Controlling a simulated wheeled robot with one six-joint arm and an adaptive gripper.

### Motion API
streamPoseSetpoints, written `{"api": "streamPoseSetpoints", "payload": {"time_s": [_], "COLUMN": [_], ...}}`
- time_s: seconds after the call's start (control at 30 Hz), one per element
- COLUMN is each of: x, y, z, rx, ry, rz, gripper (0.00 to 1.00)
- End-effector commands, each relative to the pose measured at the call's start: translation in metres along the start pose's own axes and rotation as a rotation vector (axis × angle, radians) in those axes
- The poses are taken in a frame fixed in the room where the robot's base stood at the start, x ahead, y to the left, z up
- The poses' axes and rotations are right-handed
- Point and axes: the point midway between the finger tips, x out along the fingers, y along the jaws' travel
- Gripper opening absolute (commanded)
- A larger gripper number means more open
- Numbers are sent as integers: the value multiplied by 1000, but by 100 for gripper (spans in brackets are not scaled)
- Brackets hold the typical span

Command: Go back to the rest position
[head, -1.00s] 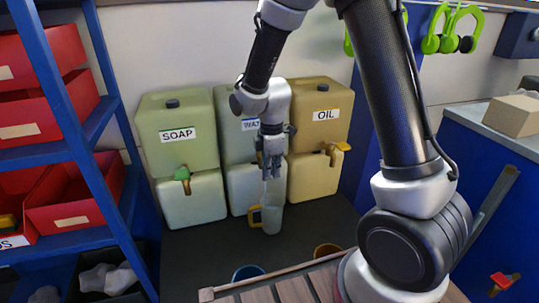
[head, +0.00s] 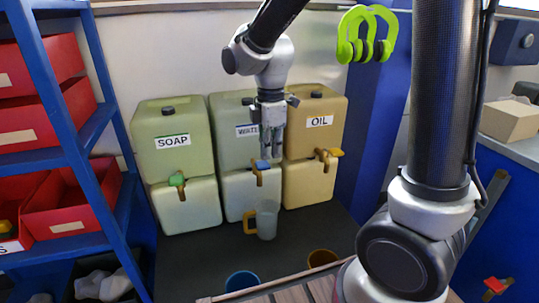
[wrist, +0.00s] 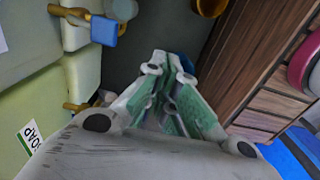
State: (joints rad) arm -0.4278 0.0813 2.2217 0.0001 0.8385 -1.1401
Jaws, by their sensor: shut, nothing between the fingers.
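My gripper (head: 272,150) is shut and empty. In the head view it hangs with its fingers down, in front of the water vessel (head: 232,125) and near its blue tap (head: 261,165). I cannot tell whether it touches anything. In the wrist view the fingers (wrist: 165,75) come together over the dark floor, and the blue tap (wrist: 104,30) shows at the upper left. A translucent mug with a yellow handle (head: 267,220) stands upright on the floor below the gripper, apart from it.
The soap vessel (head: 172,135) stands left and the oil vessel (head: 317,120) right, each with a tap. Blue (head: 242,281) and brown (head: 322,258) cups are near the wooden slats (head: 290,290). A blue shelf with red bins (head: 70,200) is at left. Green earmuffs (head: 368,35) hang upper right.

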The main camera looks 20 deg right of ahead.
Motion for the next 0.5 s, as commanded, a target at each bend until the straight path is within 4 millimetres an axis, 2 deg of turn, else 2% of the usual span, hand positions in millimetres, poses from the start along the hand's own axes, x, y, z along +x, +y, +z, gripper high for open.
{"api": "streamPoseSetpoints", "payload": {"time_s": [0.37, 0.5], "x": [0, 0], "y": [0, -1], "z": [0, 0], "rx": [3, 87], "ry": [0, -2], "rz": [0, -4], "gripper": [0, 0]}}
